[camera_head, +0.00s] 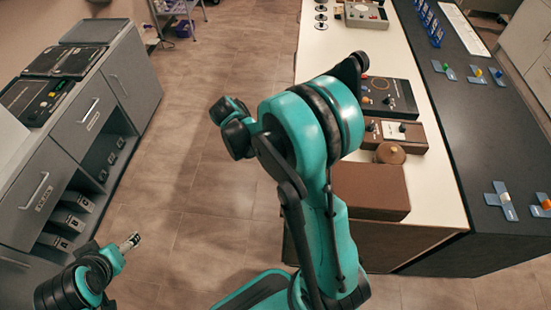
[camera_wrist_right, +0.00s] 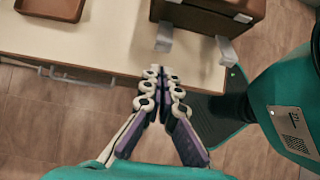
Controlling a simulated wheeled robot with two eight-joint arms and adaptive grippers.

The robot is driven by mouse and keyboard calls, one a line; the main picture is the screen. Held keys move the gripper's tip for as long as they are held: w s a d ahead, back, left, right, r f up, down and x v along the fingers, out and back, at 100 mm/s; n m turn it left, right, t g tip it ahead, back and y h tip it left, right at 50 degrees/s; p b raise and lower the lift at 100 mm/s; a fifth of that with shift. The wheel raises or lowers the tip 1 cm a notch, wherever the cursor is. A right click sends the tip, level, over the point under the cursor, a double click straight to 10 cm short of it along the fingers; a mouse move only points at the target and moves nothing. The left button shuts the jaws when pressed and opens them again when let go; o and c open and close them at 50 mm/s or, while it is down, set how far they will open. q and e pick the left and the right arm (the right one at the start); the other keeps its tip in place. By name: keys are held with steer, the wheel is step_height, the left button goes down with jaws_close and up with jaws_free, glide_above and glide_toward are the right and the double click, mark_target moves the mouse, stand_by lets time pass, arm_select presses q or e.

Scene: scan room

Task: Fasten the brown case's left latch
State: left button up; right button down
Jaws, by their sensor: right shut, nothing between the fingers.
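The brown case (camera_head: 372,190) sits closed near the front end of the white-topped table, partly hidden by my right arm in the head view. In the right wrist view the case (camera_wrist_right: 205,18) is at the top, cut off by the frame. Two pale latch flaps, one on the left (camera_wrist_right: 164,36) and one on the right (camera_wrist_right: 227,50), stick out from its near side. My right gripper (camera_wrist_right: 160,75) is shut and empty, short of the flaps and apart from them; my arm hides it in the head view. My left gripper (camera_head: 130,242) is low at the left, far from the case; its jaws are too small to read.
A brown tray (camera_wrist_right: 52,8) lies on the table left of the case. Boxes with knobs (camera_head: 388,97) stand behind the case. A dark counter (camera_head: 480,140) runs along the right. A grey cabinet (camera_head: 85,125) stands left, with open floor (camera_head: 215,180) between.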

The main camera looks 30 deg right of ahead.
steer(key=shift+b+x, duration=0.65)
steer(key=shift+x, duration=1.75)
steer(key=shift+s+d+r+t+y+p, duration=0.1)
steer(key=shift+r+t+y+p, duration=0.25)
steer(key=shift+t+y+p, duration=0.25)
steer(key=shift+r+y, duration=0.1)
steer(key=shift+y, duration=0.2)
